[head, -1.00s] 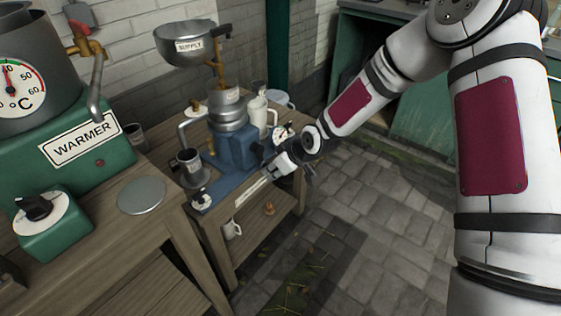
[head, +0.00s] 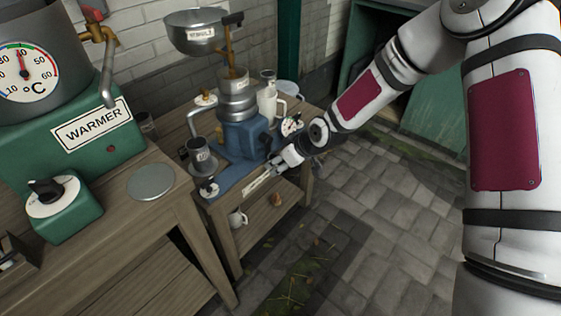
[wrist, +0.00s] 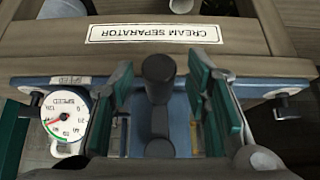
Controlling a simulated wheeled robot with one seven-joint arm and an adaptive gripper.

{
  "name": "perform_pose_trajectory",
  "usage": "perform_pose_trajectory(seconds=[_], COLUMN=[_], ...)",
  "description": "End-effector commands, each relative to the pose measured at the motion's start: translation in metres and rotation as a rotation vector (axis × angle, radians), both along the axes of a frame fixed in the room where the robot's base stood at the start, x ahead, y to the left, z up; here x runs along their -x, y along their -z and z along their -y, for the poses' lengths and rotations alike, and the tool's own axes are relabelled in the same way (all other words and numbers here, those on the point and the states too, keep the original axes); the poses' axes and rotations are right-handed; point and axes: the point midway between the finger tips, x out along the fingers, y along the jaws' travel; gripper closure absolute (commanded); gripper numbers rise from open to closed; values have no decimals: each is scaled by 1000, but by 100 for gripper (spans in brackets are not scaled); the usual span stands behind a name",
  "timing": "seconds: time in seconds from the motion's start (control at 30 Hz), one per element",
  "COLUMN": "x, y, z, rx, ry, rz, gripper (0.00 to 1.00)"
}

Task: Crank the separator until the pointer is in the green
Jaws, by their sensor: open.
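The blue cream separator (head: 243,138) stands on a wooden bench, with its supply bowl (head: 203,32) above. In the wrist view, its name label (wrist: 154,34) appears upside down. My gripper (head: 286,160) is at the separator's front right side. In the wrist view, my open gripper (wrist: 160,100) has its green-padded fingers on either side of the dark crank knob (wrist: 158,69), with gaps at both sides. The white speed gauge (wrist: 67,114) lies left of the fingers; its red pointer is small, and I cannot tell its exact reading. The gauge also shows in the head view (head: 291,126).
The green warmer (head: 85,135) with its temperature dial stands on a nearer bench at left. A metal disc (head: 150,182) lies on that bench. A dark cup (head: 203,157) stands under the separator's spout. A white jug (head: 269,104) stands behind it. The paved floor at right is clear.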

Motion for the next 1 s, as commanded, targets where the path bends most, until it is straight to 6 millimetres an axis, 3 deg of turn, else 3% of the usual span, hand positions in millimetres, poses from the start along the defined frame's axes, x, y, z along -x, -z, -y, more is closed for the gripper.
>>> perform_pose_trajectory(seconds=[1.0], x=[26], y=[-59], z=[32], rx=[0], ry=[1], rz=[0], gripper=[56])
